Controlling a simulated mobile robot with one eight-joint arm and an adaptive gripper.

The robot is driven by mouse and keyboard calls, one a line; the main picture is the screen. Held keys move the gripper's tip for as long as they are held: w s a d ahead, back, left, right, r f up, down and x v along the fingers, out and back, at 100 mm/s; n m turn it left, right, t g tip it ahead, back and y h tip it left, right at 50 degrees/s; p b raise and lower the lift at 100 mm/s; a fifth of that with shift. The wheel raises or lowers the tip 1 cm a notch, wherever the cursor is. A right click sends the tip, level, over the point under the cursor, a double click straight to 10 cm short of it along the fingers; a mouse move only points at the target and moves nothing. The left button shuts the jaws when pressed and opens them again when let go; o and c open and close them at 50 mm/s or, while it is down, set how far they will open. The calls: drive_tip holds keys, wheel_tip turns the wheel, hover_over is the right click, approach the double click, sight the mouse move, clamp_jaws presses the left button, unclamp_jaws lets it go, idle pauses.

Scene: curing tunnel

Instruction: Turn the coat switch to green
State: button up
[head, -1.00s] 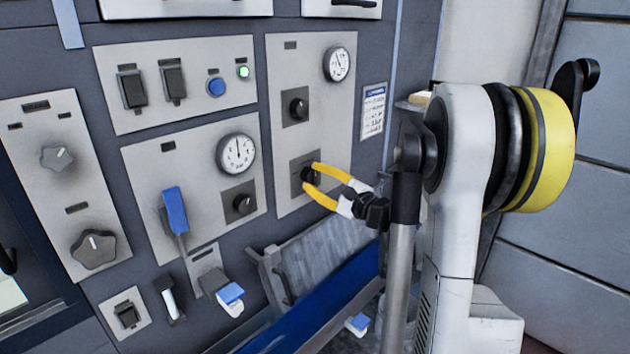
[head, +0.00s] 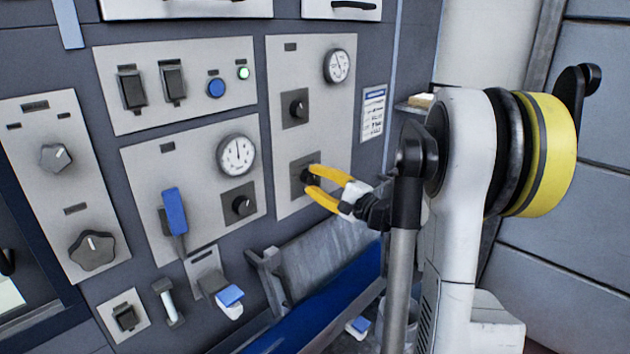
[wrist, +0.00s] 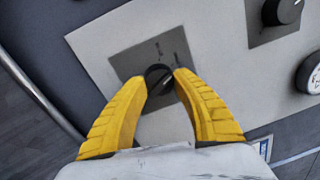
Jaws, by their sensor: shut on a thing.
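My gripper (head: 312,182) has yellow fingers and is shut on a small black rotary knob on the lower part of the right-hand panel. In the wrist view the fingertips (wrist: 161,80) press on both sides of the black knob (wrist: 158,74), which sits on a dark square plate (wrist: 132,62). The knob shows a light pointer line; marks on the plate are too small to read. In the head view the fingers largely hide the knob. I cannot tell which knob is the coat switch, and no green mark is clear at this knob.
Above the held knob are another black knob (head: 298,108) and a round gauge (head: 337,66). A lit green lamp (head: 243,72) and a blue button (head: 216,88) are on the upper panel. A blue-handled lever (head: 175,212) stands out to the left. A grey-and-blue trough (head: 330,300) lies below.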

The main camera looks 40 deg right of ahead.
drive_tip(key=o, duration=1.2)
drive_tip(key=s, duration=0.4)
drive_tip(key=s+d, duration=0.1)
drive_tip(key=s, duration=0.6)
drive_tip(key=shift+s+d+f, duration=0.3)
drive_tip(key=shift+s+f, duration=0.1)
